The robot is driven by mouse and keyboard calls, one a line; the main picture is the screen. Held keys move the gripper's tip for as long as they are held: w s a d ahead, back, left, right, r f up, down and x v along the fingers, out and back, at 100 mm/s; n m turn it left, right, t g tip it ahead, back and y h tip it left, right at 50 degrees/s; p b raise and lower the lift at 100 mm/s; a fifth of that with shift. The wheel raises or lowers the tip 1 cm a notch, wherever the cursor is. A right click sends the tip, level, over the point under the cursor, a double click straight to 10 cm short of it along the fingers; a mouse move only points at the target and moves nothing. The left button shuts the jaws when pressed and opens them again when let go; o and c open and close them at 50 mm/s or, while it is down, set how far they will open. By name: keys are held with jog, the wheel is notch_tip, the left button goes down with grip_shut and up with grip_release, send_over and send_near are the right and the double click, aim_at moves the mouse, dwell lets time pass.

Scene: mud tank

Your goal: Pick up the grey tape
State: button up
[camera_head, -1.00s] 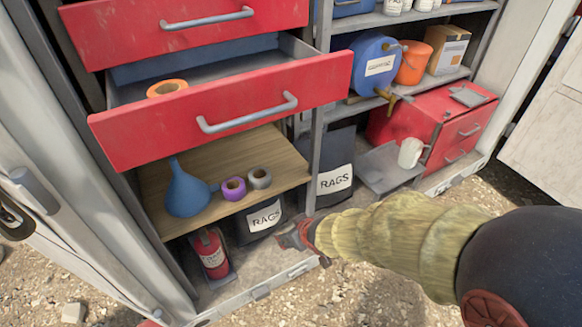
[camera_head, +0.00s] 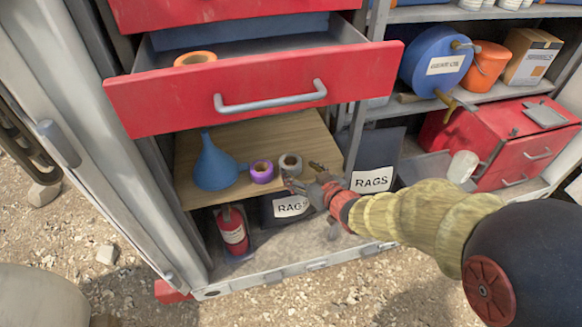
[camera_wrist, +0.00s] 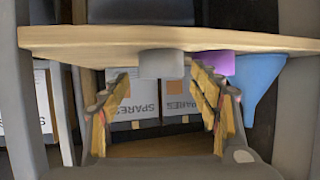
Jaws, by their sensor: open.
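The grey tape (camera_head: 290,163) is a small roll on the wooden shelf, to the right of the purple tape (camera_head: 262,171). My gripper (camera_head: 304,178) is open just in front of the shelf edge, beside the grey tape. The wrist view looks upside down. There the grey tape (camera_wrist: 160,64) appears centred between the spread fingers of my gripper (camera_wrist: 160,88), apparently just beyond the tips, and nothing is held. The purple tape (camera_wrist: 214,62) is close to the right finger in that view. Whether a finger touches either roll cannot be told.
A blue funnel (camera_head: 214,165) stands left of the tapes on the wooden shelf (camera_head: 225,195). An open red drawer (camera_head: 180,105) with an orange tape (camera_head: 195,58) overhangs the shelf. Below are a fire extinguisher (camera_head: 233,232) and a rags box (camera_head: 290,207). Boxes (camera_wrist: 180,98) lie behind.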

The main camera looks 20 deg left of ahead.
aim_at(294, 166)
jog(key=b+x, duration=0.1)
jog(key=x, duration=0.3)
jog(key=shift+w+a+b, duration=0.1)
jog(key=shift+a+b, duration=0.15)
jog(key=shift+b, duration=0.05)
jog(key=shift+r, duration=0.1)
jog(key=shift+c, duration=0.5)
jog(key=c, duration=0.8)
jog(key=shift+r, duration=0.1)
jog(key=shift+c, duration=0.3)
